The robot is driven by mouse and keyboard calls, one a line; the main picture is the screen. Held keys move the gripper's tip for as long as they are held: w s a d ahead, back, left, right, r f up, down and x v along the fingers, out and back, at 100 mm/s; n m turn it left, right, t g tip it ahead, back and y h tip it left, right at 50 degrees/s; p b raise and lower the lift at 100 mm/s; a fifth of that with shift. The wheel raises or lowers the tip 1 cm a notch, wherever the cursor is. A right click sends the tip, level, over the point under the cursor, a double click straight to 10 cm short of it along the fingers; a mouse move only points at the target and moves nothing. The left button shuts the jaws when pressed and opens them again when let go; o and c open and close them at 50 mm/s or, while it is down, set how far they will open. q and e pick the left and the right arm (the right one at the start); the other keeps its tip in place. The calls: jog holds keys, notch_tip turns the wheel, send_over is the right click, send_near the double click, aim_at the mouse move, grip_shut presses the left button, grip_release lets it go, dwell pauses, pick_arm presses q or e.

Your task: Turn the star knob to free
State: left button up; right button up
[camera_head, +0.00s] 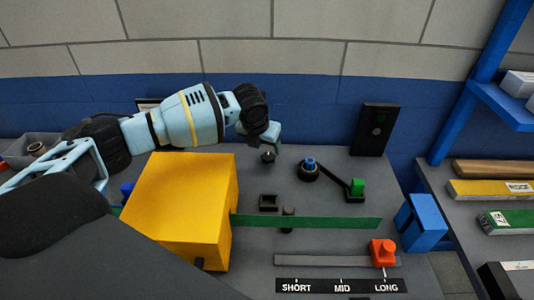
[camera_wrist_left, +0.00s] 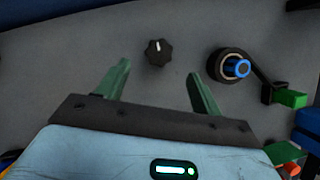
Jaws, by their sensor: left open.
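The star knob (camera_wrist_left: 158,52) is small, black and lobed, with a white pointer line near its top in the left wrist view. It stands on the grey panel and also shows in the head view (camera_head: 268,157), just below the gripper. No label for its positions can be read. My left gripper (camera_wrist_left: 159,72) is open and empty. Its two green fingers point toward the knob, one to each side of it in the picture, with no contact visible. In the head view the gripper (camera_head: 268,138) hangs over the panel from the left. My right gripper is not in view.
A black round part with a blue centre (camera_head: 309,164) and a lever with a green end (camera_head: 357,187) stand right of the knob. A yellow box (camera_head: 180,205), green strip (camera_head: 330,222), red slider (camera_head: 383,252) at LONG and blue block (camera_head: 423,222) lie nearer.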

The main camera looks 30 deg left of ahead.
aim_at(268, 157)
pick_arm(q)
jog(key=x, duration=0.6)
jog(key=shift+w+f+b, duration=0.1)
jog(key=shift+f+b, duration=0.25)
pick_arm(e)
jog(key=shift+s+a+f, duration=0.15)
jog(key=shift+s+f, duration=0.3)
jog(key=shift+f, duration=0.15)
pick_arm(q)
jog(key=shift+c, duration=0.3)
jog(key=c, duration=0.9)
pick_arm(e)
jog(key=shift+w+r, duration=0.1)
